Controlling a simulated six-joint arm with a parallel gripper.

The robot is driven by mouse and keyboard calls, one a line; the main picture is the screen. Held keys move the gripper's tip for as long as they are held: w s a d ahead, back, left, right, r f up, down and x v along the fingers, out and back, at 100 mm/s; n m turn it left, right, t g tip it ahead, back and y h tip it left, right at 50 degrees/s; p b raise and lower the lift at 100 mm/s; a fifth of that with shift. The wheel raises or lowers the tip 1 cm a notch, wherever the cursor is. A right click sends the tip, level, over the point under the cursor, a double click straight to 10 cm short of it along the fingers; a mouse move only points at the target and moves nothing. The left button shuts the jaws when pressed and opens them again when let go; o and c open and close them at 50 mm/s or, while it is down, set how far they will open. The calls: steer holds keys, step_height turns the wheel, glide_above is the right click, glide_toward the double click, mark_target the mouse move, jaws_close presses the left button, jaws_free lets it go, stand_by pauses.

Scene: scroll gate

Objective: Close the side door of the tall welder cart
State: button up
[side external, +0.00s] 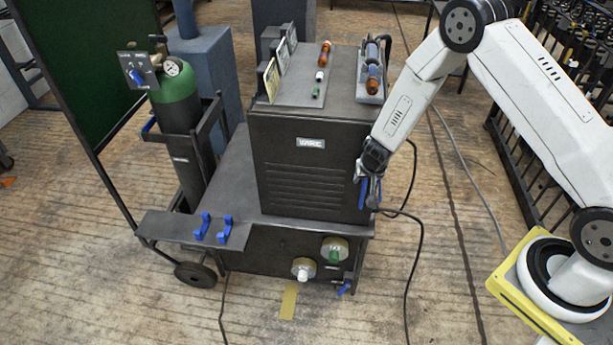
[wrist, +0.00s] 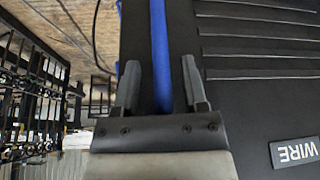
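The tall welder cart (side external: 262,190) stands in the middle of the side external view. Its dark cabinet has a louvred panel marked WIRE (side external: 290,165), which also shows in the wrist view (wrist: 260,95). A blue vertical handle bar (side external: 362,194) is at that panel's right edge; it also shows in the wrist view (wrist: 160,45). I cannot tell how far the door stands from the cabinet. My gripper (side external: 370,180) is at the handle. In the wrist view its fingers (wrist: 160,75) are apart, one on each side of the blue bar, with visible gaps.
A green gas cylinder (side external: 177,100) stands at the cart's left. Bottles and a small device (side external: 371,75) sit on the cabinet top. Black cables lie on the floor at right. A dark rack (side external: 540,150) stands farther right.

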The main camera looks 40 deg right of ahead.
steer(key=shift+s+a, duration=0.1)
steer(key=v, duration=0.7)
steer(key=shift+r, duration=0.4)
steer(key=shift+r, duration=0.1)
stand_by(0.5)
steer(key=s+a+r+n+y, duration=0.1)
steer(key=s+a+r+n, duration=0.1)
steer(key=s+r, duration=0.4)
steer(key=s+a+r+n+g+y, duration=0.1)
steer(key=s+a+r+n, duration=0.2)
steer(key=s+r, duration=0.4)
steer(key=shift+s+a+r+n, duration=0.3)
steer(key=shift+s+n, duration=0.5)
steer(key=shift+s, duration=0.75)
steer(key=shift+d, duration=0.1)
